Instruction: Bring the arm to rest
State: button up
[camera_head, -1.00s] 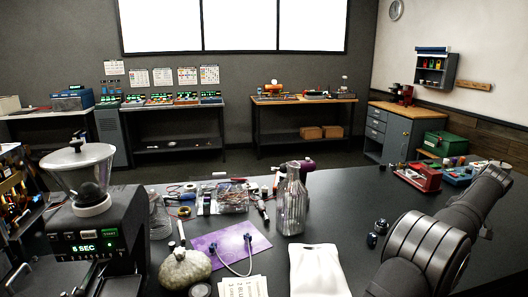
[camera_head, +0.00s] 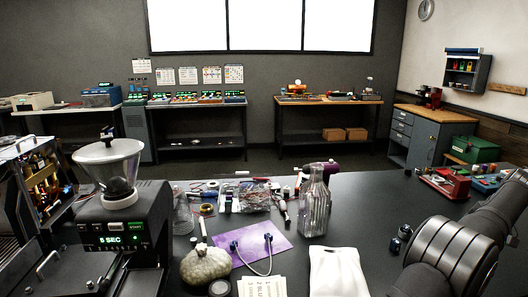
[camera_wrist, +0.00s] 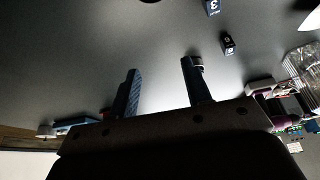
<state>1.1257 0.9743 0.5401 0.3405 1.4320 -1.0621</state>
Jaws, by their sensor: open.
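In the wrist view my gripper (camera_wrist: 162,92) shows its two dark fingers spread apart, with nothing between them. In the head view my arm comes in at the lower right and reaches over the right side of the dark table (camera_head: 385,195). The gripper itself cannot be made out in the head view.
A grinder with a clear hopper (camera_head: 108,160) stands at left. Red (camera_head: 445,183) and other small items sit at the right back.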

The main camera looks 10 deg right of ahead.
jog(key=shift+n, duration=0.4)
jog(key=w+f, duration=0.2)
jog(key=w, duration=0.1)
jog(key=w+f, duration=0.3)
jog(key=w+a+f, duration=0.1)
jog(key=w+f, duration=0.1)
jog(key=w, duration=0.1)
jog(key=shift+w+a+f, duration=0.1)
jog(key=shift+w+f, duration=0.05)
jog(key=shift+f, duration=0.1)
notch_tip(320, 180, down, 3)
jog(key=shift+w+f, duration=0.1)
jog(key=r, duration=0.4)
jog(key=shift+s, duration=0.25)
jog(key=s+d+r, duration=0.2)
jog(key=s+r, duration=0.5)
jog(key=s, duration=0.4)
jog(key=w+a+m+g+h, duration=0.1)
jog(key=w+a+m+h, duration=0.3)
jog(key=w, duration=0.7)
jog(key=w+a+m+y, duration=0.1)
jog(key=w+a+m, duration=0.3)
jog(key=w, duration=0.7)
jog(key=shift+m, duration=0.5)
jog(key=shift+d+f, duration=0.2)
jog(key=shift+f, duration=0.95)
jog(key=shift+d+f, duration=0.2)
jog(key=shift+f, duration=1)
jog(key=shift+d+f, duration=0.2)
jog(key=shift+f, duration=0.95)
